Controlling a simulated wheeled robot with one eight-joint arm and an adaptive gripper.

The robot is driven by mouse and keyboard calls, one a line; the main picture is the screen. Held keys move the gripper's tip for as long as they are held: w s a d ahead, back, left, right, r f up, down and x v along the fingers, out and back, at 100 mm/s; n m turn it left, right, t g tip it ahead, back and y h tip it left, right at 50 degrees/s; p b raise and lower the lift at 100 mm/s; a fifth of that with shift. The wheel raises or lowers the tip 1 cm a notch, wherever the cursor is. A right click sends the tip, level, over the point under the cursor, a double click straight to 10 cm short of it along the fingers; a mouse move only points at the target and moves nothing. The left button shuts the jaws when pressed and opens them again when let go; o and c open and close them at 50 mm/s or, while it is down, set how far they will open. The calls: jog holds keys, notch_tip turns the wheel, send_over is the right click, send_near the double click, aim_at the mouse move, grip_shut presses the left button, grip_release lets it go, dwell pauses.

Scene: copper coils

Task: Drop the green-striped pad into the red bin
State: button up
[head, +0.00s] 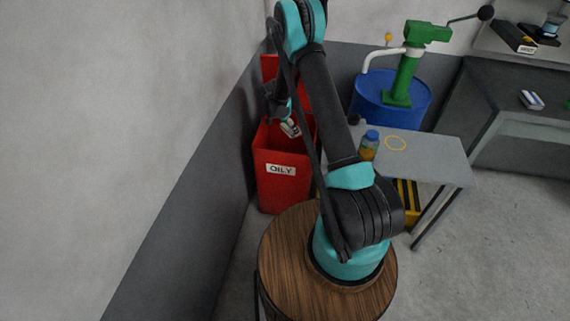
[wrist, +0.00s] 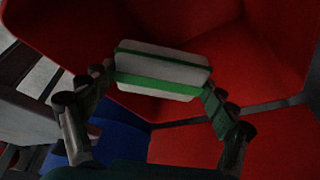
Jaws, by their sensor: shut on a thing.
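The green-striped pad (wrist: 160,68) is a pale block with green bands, held between my gripper's two fingers (wrist: 158,95) in the wrist view. In the head view my gripper (head: 285,118) is at the mouth of the red bin, with the pad (head: 290,128) showing small below it. The red bin (head: 281,190) stands against the wall and carries a label reading OILY. Its red inner walls (wrist: 275,75) fill much of the wrist view behind the pad. The bin's raised red lid (head: 269,67) shows behind my gripper.
A blue drum (head: 405,108) with a green pump (head: 402,75) stands behind. The wall is close on the left.

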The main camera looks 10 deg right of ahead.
jog(key=o, duration=1)
jog(key=v, duration=1.2)
